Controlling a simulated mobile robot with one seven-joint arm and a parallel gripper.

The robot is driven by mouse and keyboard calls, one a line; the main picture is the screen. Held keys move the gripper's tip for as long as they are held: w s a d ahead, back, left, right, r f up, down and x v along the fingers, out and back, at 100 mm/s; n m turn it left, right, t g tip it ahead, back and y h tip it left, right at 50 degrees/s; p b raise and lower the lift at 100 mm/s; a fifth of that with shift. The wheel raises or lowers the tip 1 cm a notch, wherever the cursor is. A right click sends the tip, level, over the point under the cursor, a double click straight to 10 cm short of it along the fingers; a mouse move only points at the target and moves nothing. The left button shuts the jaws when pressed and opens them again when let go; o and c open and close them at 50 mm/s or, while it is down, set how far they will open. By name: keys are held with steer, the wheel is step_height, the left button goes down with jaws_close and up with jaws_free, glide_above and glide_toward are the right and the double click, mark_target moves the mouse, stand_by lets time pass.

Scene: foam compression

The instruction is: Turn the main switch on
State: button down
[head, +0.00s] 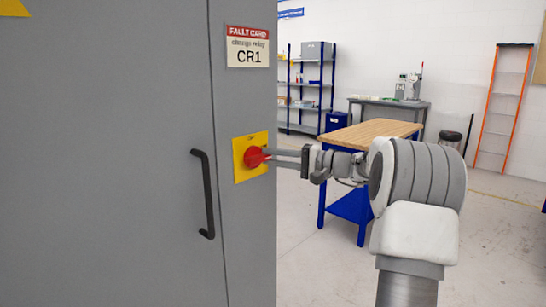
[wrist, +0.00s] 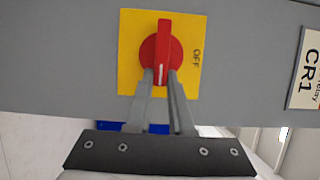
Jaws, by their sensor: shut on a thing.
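The main switch is a red rotary knob (head: 253,157) on a yellow plate (head: 241,175) on the grey cabinet's front, right of the black door handle. In the wrist view the red knob (wrist: 163,45) has its grip bar upright in the picture. A white mark on the bar points down towards my gripper, about a quarter turn from the word OFF, which stands at the plate's right. My gripper (wrist: 161,76) is shut on the lower end of the bar, one finger each side. In the head view my gripper (head: 272,156) reaches the knob from the right. Any label behind the fingers is hidden.
The grey cabinet (head: 110,150) fills the left, with a black handle (head: 205,195) and a CR1 fault card (head: 248,47) above the switch. A wooden-topped blue workbench (head: 370,133) stands behind my arm. Shelves, another table and an orange ladder (head: 502,100) stand farther back.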

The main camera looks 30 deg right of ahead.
stand_by(0.3)
steer(key=c, duration=0.8)
jaws_free()
steer(key=p+v, duration=0.1)
steer(key=v, duration=1.6)
steer(key=shift+d+p, duration=0.2)
steer(key=shift+p, duration=0.2)
steer(key=shift+s+f, duration=0.1)
